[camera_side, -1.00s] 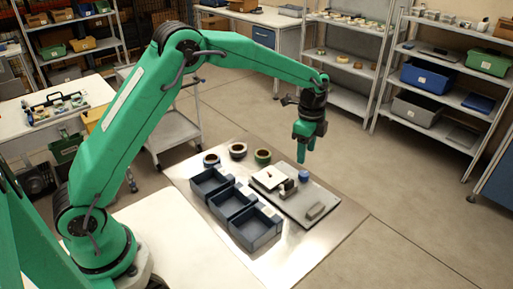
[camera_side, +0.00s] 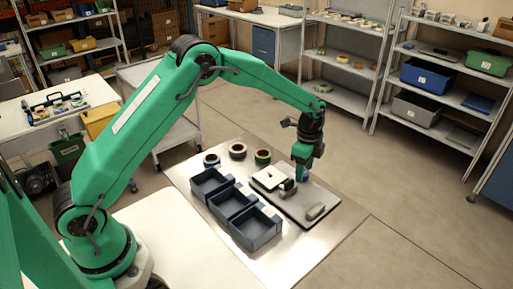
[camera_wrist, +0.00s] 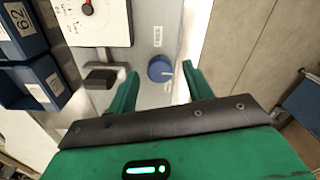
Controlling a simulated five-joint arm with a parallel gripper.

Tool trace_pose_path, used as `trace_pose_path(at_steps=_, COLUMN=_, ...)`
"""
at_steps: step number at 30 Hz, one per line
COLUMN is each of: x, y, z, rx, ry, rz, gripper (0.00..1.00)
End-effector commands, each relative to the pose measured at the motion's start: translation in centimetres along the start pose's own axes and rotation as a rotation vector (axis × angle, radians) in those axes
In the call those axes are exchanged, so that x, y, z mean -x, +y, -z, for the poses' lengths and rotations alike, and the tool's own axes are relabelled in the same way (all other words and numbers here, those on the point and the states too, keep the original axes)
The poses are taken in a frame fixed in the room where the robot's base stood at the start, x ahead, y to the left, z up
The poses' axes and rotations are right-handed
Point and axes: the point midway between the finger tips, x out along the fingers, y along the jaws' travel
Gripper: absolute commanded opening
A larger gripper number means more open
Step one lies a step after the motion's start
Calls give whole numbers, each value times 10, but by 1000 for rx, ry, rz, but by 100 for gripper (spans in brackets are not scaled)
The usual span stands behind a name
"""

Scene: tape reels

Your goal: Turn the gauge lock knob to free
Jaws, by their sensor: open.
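The knob (camera_wrist: 160,69) is blue and round with a pale pointer mark, on a grey plate (camera_wrist: 147,30). In the wrist view it lies between and a little beyond the fingertips of my gripper (camera_wrist: 161,75), which is open with a green finger on each side. In the side view my gripper (camera_side: 301,172) is low over the plate and mostly hides the knob. I cannot read the label above the knob.
A dark block (camera_wrist: 101,78) stands left of the left finger. A grey handle-like piece (camera_side: 316,211) is on the plate's near end. Blue bins (camera_side: 258,229) stand left of the plate. Several tape reels (camera_side: 237,150) lie behind the bins.

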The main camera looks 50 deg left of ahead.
Motion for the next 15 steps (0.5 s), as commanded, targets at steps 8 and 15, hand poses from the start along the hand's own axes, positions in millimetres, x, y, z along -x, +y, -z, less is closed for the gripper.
trace_pose_path(at_steps=8, x=-12, y=0, z=0, rx=0, ry=0, rz=0, gripper=51)
trace_pose_path(at_steps=15, x=-12, y=0, z=0, rx=0, ry=0, rz=1, gripper=45)
